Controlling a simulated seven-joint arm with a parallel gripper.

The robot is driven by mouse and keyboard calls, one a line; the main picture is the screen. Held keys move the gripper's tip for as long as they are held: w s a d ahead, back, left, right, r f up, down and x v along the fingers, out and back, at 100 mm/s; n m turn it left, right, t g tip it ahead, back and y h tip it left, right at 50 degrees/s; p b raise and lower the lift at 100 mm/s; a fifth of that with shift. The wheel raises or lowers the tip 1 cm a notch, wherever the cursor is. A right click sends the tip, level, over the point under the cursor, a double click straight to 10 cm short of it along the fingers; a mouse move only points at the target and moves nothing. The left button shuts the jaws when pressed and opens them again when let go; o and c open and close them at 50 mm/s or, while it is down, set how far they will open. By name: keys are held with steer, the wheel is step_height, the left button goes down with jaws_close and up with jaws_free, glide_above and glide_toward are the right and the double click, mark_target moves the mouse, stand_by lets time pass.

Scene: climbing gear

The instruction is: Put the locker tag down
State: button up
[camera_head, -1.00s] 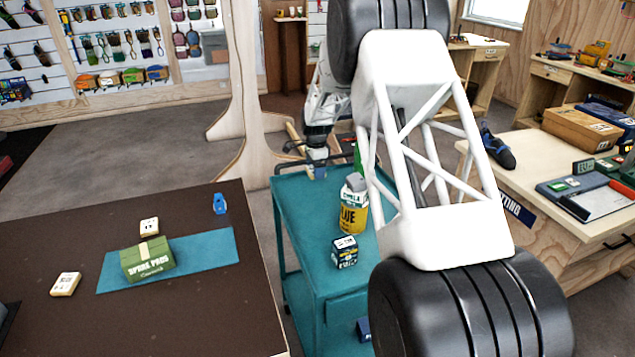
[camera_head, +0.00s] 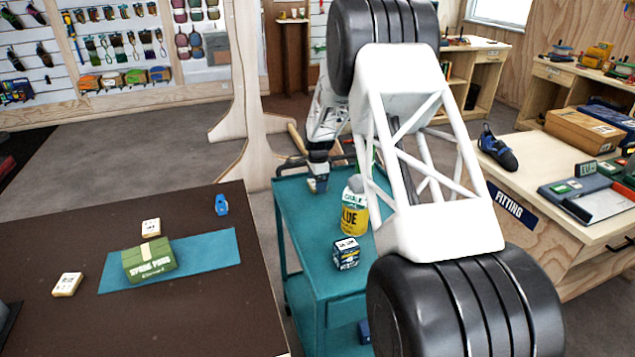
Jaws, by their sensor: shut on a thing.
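My gripper (camera_head: 318,178) is small and far off in the head view, low over the far left part of the teal cart (camera_head: 325,262). It is shut on a small pale thing (camera_head: 313,187), taken to be the locker tag, of which only a sliver shows. I cannot tell whether that thing touches the cart top. My own arm links hide much of the cart's right side.
A brown table (camera_head: 200,315) at the left bears a teal mat (camera_head: 212,258), a green box (camera_head: 148,260), two pale blocks and a blue item (camera_head: 221,204). A fitting counter stands right.

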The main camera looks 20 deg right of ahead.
steer(key=shift+f, duration=0.1)
steer(key=o, duration=0.9)
step_height(320, 180, up, 12)
steer(key=shift+r, duration=0.15)
stand_by(0.4)
stand_by(0.6)
